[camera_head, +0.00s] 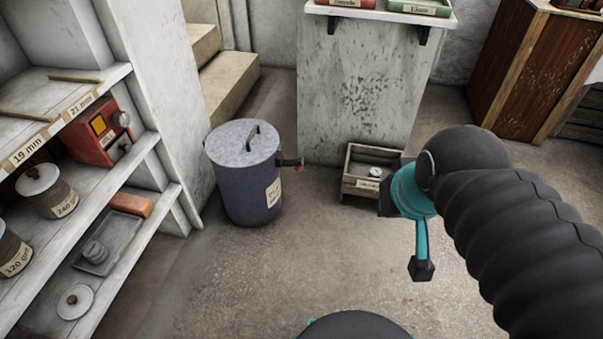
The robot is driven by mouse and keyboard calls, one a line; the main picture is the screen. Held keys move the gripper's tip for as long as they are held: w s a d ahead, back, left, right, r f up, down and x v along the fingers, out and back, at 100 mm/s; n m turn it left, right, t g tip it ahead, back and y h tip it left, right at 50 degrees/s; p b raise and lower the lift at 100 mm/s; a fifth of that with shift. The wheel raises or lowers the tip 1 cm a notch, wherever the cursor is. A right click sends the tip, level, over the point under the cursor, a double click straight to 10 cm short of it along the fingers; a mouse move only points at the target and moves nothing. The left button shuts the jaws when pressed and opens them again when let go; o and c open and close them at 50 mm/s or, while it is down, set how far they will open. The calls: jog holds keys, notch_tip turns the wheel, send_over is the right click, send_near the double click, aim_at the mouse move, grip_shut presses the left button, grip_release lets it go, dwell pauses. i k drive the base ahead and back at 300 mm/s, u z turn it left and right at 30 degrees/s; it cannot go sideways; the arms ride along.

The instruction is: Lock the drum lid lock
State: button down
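A blue-grey drum (250,190) stands upright on the floor, left of the middle, with a label on its side. Its grey lid (235,143) lies on top and has a dark arched handle (252,138). The drum lid lock (290,162) is a small dark piece with a red bit, sticking out from the drum's upper right side. I cannot tell its exact position. My gripper (404,236) is to the right of the drum and apart from it. Its two dark-tipped teal fingers are spread, with nothing seen between them.
A wooden crate (350,185) with a small round object stands right of the drum, before a mottled plaster block (350,100). Shelves (150,140) with tins and a red box stand at left. Steps (230,85) are behind the drum. The floor (290,260) in front is clear.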

aim_at(298, 163)
jog(key=k, duration=0.5)
jog(key=u, duration=0.4)
jog(key=i, duration=1.05)
jog(key=z, duration=0.35)
